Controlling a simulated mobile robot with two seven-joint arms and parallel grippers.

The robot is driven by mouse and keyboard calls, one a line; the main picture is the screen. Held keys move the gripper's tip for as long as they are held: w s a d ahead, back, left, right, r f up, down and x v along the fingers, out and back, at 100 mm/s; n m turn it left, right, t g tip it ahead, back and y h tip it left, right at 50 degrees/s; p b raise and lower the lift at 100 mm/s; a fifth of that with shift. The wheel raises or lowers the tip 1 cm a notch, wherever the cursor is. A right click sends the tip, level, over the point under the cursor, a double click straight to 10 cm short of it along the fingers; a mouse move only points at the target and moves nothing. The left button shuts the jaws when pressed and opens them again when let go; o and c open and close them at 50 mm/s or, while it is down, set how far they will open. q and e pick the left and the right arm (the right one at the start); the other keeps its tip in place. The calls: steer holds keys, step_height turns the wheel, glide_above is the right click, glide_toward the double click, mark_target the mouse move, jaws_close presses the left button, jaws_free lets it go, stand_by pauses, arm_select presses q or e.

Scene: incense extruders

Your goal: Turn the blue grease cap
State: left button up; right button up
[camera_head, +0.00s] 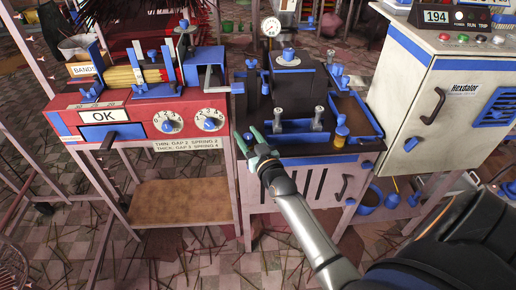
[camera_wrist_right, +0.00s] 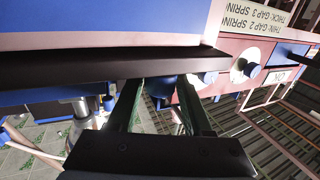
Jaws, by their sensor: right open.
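A round blue cap (camera_wrist_right: 160,87), which looks like the grease cap, sits just under a dark ledge in the right wrist view. It shows as a small blue spot (camera_head: 248,136) at the left front edge of the dark middle machine in the head view. My right gripper (camera_head: 248,140) reaches up to that edge. Its two green-edged fingers stand open, one on each side of the cap, in the wrist view (camera_wrist_right: 160,92). I cannot tell whether they touch it. My left gripper is not in view.
The red machine (camera_head: 172,98) with two dials and an OK panel stands to the left. The middle machine (camera_head: 320,160) carries clamps and blue blocks. A white cabinet (camera_head: 405,95) stands to the right.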

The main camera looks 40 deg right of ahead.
arm_select(q)
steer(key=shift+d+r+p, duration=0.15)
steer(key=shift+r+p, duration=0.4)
steer(key=shift+p, duration=0.1)
arm_select(e)
steer(key=s+a, duration=0.1)
steer(key=s, duration=0.8)
steer(key=shift+s+a, duration=0.35)
steer(key=s+a+f+n+g+y, duration=0.2)
steer(key=s+a+f+g+y, duration=0.2)
steer(key=s+a+f, duration=0.45)
steer(key=s+a+f+n+g+y, duration=0.3)
steer(key=s+a+f+g, duration=0.25)
steer(key=s+a, duration=0.45)
arm_select(q)
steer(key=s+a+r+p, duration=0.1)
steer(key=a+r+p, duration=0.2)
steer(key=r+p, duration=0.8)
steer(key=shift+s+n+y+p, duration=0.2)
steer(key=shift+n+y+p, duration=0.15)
steer(key=shift+p, duration=1.45)
arm_select(e)
step_height(320, 180, up, 11)
steer(key=d+m+t+h, duration=0.1)
steer(key=d, duration=0.1)
steer(key=shift+w+d+f, duration=0.2)
steer(key=shift+w+d, duration=0.05)
steer(key=shift+d, duration=0.1)
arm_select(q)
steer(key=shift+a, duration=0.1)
